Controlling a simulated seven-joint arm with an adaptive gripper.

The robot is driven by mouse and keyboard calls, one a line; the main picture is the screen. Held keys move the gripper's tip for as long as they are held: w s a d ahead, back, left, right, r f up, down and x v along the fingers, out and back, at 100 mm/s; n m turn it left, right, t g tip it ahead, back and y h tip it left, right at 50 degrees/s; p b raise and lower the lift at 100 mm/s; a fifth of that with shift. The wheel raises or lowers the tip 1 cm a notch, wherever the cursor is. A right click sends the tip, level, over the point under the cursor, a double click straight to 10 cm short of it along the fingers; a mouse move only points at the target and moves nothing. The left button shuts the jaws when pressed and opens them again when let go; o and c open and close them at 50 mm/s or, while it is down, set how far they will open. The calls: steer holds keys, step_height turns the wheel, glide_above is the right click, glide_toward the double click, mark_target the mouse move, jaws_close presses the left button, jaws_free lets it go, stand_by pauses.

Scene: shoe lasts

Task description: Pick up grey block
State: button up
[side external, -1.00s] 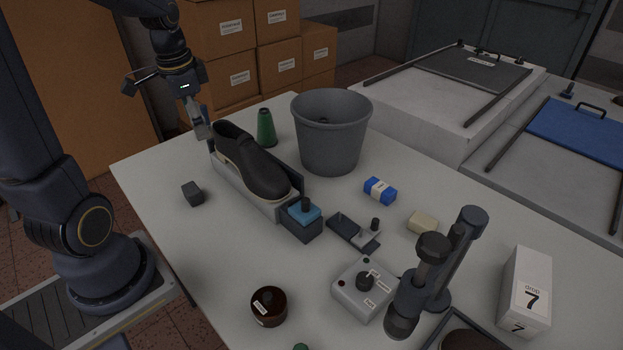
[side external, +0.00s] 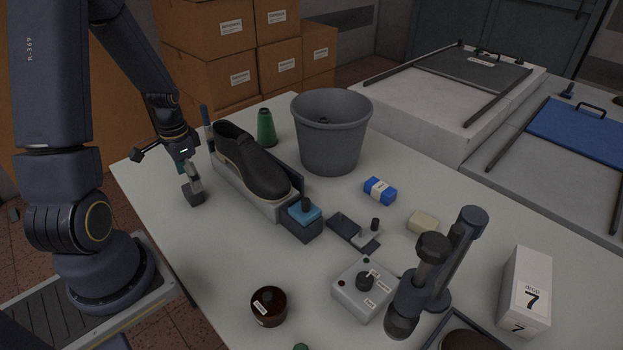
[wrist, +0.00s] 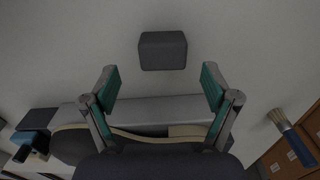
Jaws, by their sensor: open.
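The grey block (side external: 191,194) is a small dark grey cube near the left edge of the table. In the wrist view the block (wrist: 162,50) lies on the table beyond the fingertips, roughly centred between them. My gripper (side external: 194,182) is just above or beside the block in the side view, pointing down. In the wrist view its two teal-padded fingers (wrist: 160,82) are spread wide with nothing between the tips. I cannot tell from the side view whether a finger touches the block.
A dark shoe (side external: 252,166) on a grey holder (side external: 245,191) stands right of my gripper. A brush (wrist: 279,121) shows in the wrist view. The table in front of the block is clear.

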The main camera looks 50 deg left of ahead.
steer(key=f, duration=0.4)
steer(key=shift+s+a+f, duration=0.1)
steer(key=shift+a+f, duration=0.1)
steer(key=shift+f, duration=0.2)
steer(key=c, duration=1.3)
steer(key=shift+o, duration=0.2)
steer(key=shift+r, duration=0.1)
